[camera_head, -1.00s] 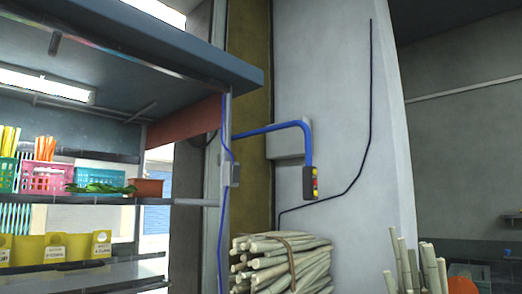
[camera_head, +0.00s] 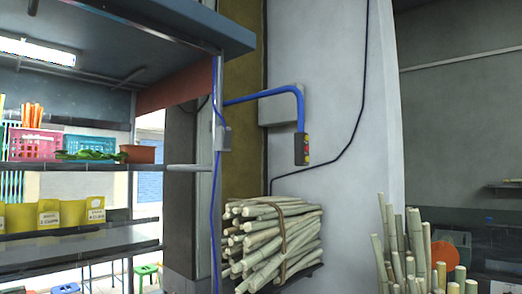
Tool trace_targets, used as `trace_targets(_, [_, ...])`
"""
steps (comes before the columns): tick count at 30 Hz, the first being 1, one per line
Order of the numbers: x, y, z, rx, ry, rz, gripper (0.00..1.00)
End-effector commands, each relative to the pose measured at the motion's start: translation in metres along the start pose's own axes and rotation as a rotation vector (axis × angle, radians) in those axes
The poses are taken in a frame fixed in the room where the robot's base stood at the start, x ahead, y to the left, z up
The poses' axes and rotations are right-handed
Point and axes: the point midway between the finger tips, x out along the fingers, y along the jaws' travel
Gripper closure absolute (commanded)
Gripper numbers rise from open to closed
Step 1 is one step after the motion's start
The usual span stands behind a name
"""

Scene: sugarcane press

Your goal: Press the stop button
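A small dark control box (camera_head: 301,149) hangs at the end of a blue pipe (camera_head: 262,97) in front of the pale wall column. Its right face carries small red and yellow buttons (camera_head: 307,148). They are too small to tell which one is the stop button. My gripper is not in view, and nothing touches the box.
A tied bundle of sugarcane (camera_head: 272,240) lies below the box. More cane stalks (camera_head: 410,255) stand upright at the lower right. A shelf unit (camera_head: 90,165) with baskets and yellow bins fills the left. The space around the box looks clear.

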Motion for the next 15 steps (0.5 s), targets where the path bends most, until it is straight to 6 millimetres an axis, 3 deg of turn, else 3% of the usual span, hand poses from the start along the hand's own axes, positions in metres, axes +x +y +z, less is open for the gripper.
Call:
trace_targets(1, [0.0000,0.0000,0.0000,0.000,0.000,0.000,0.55])
trace_targets(9, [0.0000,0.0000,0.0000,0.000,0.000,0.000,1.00])
trace_targets(15, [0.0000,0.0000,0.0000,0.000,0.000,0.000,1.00])
